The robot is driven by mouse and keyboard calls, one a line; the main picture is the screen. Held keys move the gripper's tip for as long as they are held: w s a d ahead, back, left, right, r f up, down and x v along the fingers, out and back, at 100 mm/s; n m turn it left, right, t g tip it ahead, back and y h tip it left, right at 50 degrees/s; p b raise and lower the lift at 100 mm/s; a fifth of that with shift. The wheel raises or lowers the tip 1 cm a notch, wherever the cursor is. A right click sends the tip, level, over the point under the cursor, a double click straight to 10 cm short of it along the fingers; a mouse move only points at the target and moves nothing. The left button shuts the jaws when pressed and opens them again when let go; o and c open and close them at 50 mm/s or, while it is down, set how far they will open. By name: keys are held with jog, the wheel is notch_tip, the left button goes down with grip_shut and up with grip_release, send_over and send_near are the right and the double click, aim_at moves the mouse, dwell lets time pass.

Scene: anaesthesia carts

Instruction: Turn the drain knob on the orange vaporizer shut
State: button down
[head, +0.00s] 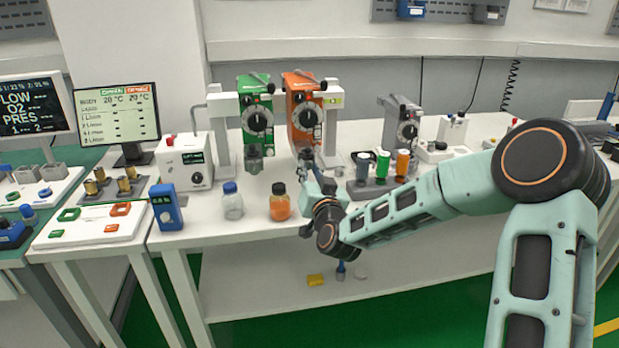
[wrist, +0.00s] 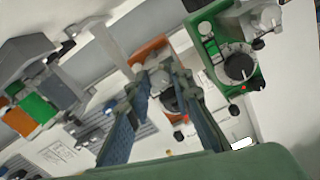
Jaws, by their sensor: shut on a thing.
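The orange vaporizer (head: 294,82) hangs upright on its rail at the back of the bench, with a black dial on its front. In the wrist view, part of its orange body (wrist: 150,45) shows beyond the fingers. My gripper (head: 307,165) reaches in at the vaporizer's lower end. In the wrist view its two blue fingers (wrist: 161,84) close on a small part at the vaporizer's base, where the drain knob is. The knob is mostly hidden by the fingertips, so its turn angle cannot be read.
The green vaporizer (head: 255,105) hangs close on the left. A clear blue-capped bottle (head: 233,205) and an orange bottle (head: 280,206) stand on the bench in front. A tray (head: 366,190) with coloured bottles and a grey vaporizer (head: 405,125) stand right of my gripper.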

jog(key=shift+f+m, duration=0.15)
jog(key=shift+m, duration=0.35)
jog(key=c, duration=1.7)
grip_release()
jog(key=v, duration=1.2)
